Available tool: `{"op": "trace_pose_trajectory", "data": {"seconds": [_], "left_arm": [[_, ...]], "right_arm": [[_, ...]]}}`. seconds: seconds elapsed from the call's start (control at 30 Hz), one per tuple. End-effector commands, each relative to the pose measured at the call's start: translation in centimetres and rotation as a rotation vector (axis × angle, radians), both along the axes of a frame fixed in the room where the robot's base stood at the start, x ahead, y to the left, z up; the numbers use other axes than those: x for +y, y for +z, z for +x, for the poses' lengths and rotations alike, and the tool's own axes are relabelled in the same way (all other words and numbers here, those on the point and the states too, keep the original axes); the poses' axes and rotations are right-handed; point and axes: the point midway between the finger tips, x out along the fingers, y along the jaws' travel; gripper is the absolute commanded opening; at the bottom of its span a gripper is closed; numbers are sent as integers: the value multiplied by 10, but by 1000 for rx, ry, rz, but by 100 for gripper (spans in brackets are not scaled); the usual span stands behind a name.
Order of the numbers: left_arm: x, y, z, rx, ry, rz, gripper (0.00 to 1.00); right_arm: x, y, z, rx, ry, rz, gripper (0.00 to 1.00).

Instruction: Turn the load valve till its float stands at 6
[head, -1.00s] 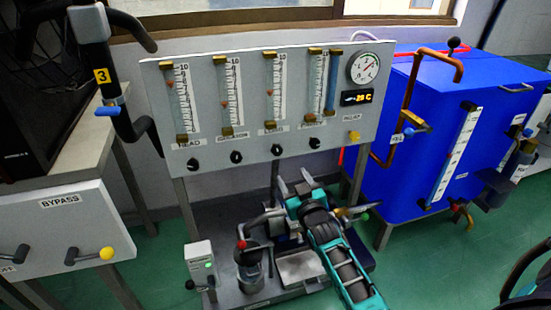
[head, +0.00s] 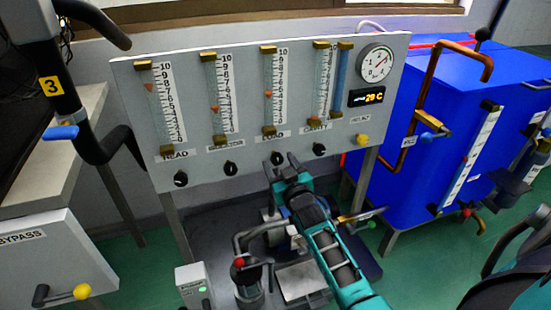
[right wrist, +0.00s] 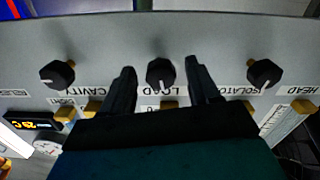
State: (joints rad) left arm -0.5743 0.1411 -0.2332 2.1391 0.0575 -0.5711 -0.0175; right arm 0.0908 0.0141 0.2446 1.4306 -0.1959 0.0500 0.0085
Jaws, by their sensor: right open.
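The load valve (head: 277,158) is a small black knob under the tube marked LOAD, on the grey upright panel (head: 205,181). The orange float (head: 268,93) in the load tube (head: 270,112) stands near mid-scale; I cannot read its exact number. My right gripper (head: 279,167) is open, just below and in front of the load valve. In the right wrist view, the load valve (right wrist: 160,73) lies between the spread fingers of my right gripper (right wrist: 159,70), one on each side, with a gap on both sides. My left gripper is not in view.
Similar black knobs flank the load valve: isolator (head: 230,168) to its left and cavity (head: 319,149) to its right. A pressure gauge (head: 376,64) and a 29 C display (head: 367,97) are at the panel's right. A blue tank (head: 400,190) stands beyond.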

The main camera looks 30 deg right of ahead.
Motion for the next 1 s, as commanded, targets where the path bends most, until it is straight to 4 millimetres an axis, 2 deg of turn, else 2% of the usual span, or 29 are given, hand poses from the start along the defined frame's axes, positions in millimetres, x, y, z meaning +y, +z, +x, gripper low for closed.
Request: {"op": "trace_pose_trajectory", "data": {"seconds": [0.37,0.9,1.0], "left_arm": [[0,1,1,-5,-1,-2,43],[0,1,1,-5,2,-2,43],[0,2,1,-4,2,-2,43]], "right_arm": [[0,0,0,0,-1,0,60],[0,0,0,1,-1,0,8],[0,0,0,2,-1,-5,5]]}}
